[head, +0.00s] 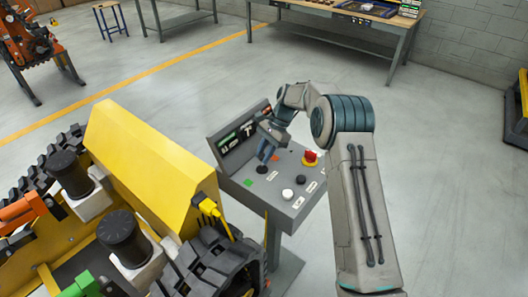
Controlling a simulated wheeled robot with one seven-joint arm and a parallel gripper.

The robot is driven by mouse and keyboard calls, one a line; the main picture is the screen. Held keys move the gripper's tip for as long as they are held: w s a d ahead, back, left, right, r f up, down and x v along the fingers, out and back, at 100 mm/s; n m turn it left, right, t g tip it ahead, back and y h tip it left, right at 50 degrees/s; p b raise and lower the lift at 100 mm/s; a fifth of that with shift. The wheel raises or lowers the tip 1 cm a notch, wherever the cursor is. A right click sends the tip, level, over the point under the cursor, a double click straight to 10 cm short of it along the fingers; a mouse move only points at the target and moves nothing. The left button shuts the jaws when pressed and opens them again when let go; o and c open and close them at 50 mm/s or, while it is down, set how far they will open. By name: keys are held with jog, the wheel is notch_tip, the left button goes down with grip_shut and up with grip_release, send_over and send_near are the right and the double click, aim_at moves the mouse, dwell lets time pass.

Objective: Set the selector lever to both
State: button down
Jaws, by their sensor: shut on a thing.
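The grey control console (285,205) stands on a pedestal in the middle of the head view. My gripper (266,157) reaches down over its sloped top and is shut on the selector lever (262,169), near the left side of the panel. My fingers hide most of the lever, so its exact angle cannot be told. The labels on the upright back panel (240,136) are too small to read, so I cannot tell which setting the lever points at.
A yellow tracked carrier (150,165) stands close on the left. A workbench (340,22) is behind.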

jog(key=c, duration=1.2)
grip_release()
jog(key=b+v, duration=0.1)
jog(key=v, duration=1.2)
jog(key=shift+w+r, duration=0.2)
jog(key=shift+r, duration=0.15)
